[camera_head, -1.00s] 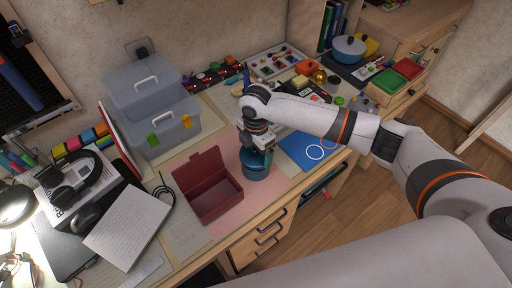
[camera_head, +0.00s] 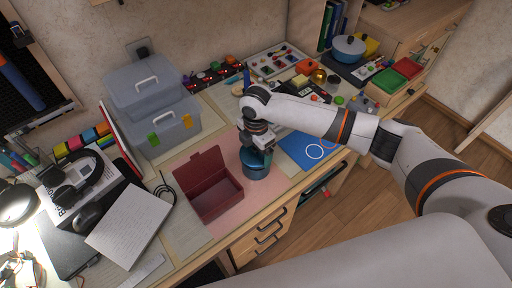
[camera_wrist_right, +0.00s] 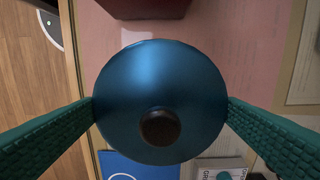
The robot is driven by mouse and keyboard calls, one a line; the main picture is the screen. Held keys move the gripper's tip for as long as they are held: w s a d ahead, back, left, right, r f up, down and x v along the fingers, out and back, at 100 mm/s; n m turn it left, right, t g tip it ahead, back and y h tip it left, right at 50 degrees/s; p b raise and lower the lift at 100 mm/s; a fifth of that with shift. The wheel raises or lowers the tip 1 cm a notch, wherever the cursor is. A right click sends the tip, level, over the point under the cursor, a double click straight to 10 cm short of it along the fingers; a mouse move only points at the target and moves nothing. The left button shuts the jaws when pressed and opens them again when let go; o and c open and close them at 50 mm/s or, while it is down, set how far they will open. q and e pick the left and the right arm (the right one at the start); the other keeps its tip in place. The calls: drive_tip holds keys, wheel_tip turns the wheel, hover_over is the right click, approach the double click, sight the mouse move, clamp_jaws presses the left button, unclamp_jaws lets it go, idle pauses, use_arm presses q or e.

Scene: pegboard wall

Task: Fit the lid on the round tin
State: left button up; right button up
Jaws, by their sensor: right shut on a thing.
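My right gripper (camera_head: 257,150) points down at the front middle of the desk. Its green ribbed fingers stand on both sides of the round blue lid (camera_wrist_right: 160,85) and are shut on its rim. The lid has a dark round knob (camera_wrist_right: 160,127) and lies level under the wrist camera. The blue round tin (camera_head: 257,171) stands on the pink mat (camera_head: 276,196) directly below the gripper. The lid hides the tin's top in the right wrist view, so I cannot tell whether the lid is fully seated. My left gripper is not in view.
An open dark red box (camera_head: 214,197) stands just left of the tin. A blue sheet with a white ring (camera_head: 303,150) lies to the right. Grey lidded bins (camera_head: 157,115) stand behind. The desk's front edge is close to the tin.

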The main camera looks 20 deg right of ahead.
drive_tip(key=shift+f+b, duration=0.4)
drive_tip(key=shift+f, duration=0.85)
drive_tip(key=o, duration=0.7)
wheel_tip(320, 180, up, 12)
drive_tip(key=shift+b, duration=0.45)
